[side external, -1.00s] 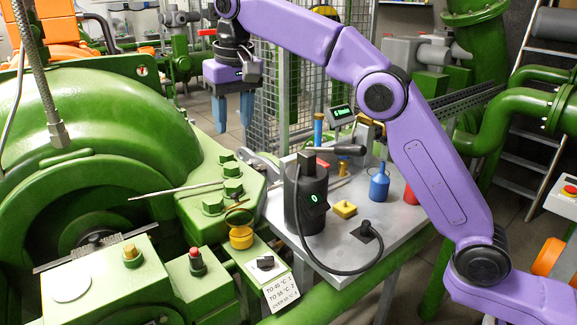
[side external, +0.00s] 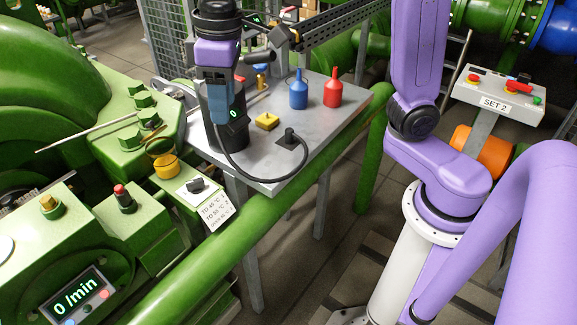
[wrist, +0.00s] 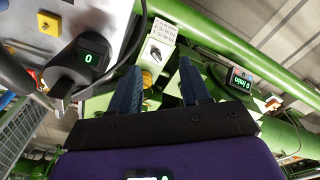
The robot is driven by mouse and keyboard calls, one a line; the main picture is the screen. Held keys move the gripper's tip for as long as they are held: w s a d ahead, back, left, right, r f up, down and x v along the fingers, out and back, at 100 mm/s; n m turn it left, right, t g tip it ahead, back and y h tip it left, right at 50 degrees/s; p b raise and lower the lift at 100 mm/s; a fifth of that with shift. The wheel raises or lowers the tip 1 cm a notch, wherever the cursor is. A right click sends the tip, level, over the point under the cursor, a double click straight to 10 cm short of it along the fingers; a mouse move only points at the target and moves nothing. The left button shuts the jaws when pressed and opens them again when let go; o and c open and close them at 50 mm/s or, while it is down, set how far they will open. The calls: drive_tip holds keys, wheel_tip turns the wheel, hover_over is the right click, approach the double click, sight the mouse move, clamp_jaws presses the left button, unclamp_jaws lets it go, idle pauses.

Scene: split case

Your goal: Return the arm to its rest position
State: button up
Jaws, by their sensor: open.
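My gripper (side external: 217,118) hangs pointing down from my purple arm, with two blue fingers. In the side view it overlaps the black cylinder (side external: 238,137) with a small "0" display, and I cannot tell the depth between them. In the wrist view the fingers (wrist: 158,82) are spread apart with nothing between them. The black cylinder shows at the left there (wrist: 78,65), apart from the fingers. The lower part of my arm stands at the right of the side view.
A metal table (side external: 262,160) holds a yellow block (side external: 267,121), a blue bottle (side external: 298,94) and a red bottle (side external: 333,94). A cable runs from the cylinder. Green machinery (side external: 60,60) fills the left. A "SET 2" button box (side external: 497,98) stands at the right.

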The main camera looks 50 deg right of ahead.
drive_tip(key=s+d+f+n, duration=0.2)
drive_tip(key=s+d+f, duration=0.3)
drive_tip(key=s, duration=0.5)
drive_tip(key=s+d+f+n, duration=0.3)
drive_tip(key=s+d+f, duration=0.3)
drive_tip(key=s+d, duration=0.3)
drive_tip(key=shift+s+d+g, duration=0.15)
drive_tip(key=shift+s+g, duration=0.15)
drive_tip(key=shift+s, duration=0.3)
